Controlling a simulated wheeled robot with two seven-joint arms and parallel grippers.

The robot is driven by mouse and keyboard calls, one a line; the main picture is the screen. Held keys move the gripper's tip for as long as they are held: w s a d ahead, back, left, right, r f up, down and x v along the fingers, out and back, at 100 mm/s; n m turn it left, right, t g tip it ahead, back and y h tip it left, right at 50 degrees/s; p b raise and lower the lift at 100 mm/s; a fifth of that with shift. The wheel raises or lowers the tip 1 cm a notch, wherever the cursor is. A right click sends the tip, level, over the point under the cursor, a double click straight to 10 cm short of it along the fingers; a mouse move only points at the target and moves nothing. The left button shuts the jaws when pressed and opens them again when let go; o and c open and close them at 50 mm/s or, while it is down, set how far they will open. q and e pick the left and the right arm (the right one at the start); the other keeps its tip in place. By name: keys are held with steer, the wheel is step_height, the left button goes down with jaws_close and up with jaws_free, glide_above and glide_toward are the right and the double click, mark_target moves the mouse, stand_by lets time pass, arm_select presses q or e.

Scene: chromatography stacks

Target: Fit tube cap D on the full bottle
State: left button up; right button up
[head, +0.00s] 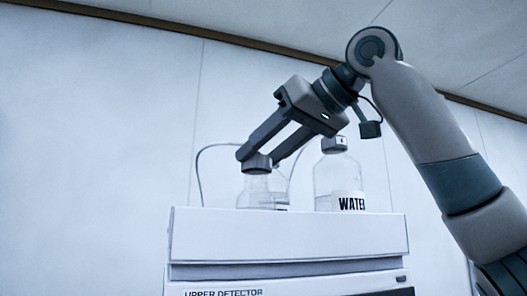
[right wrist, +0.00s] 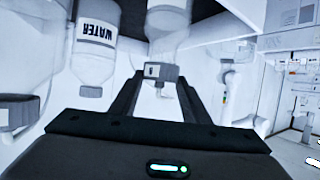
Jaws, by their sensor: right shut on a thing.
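My right gripper (head: 257,160) is shut on a dark tube cap (head: 257,164). In the right wrist view the cap (right wrist: 162,72) sits between the fingers, with a small pale mark I cannot read and a short pale tube stub. The cap is at the mouth of a clear bottle (head: 255,188) on the white detector; I cannot tell whether it is seated. This bottle (right wrist: 168,30) appears upside down in the wrist view. I cannot tell which bottle is full. My left gripper is out of view.
A WATER bottle (head: 335,180) with a dark cap (head: 334,144) stands to the right on the upper detector (head: 290,236). A thin tube (head: 198,170) curves up behind the bottles at left. A plain wall is behind.

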steer(key=shift+f+b, duration=0.4)
steer(key=shift+f, duration=0.2)
steer(key=shift+f+b, duration=0.3)
steer(key=shift+f, duration=0.2)
stand_by(0.5)
steer(key=o, duration=1.2)
steer(key=shift+c, duration=0.2)
steer(key=shift+o, duration=0.6)
steer(key=shift+o, duration=1.4)
steer(key=shift+r, duration=0.1)
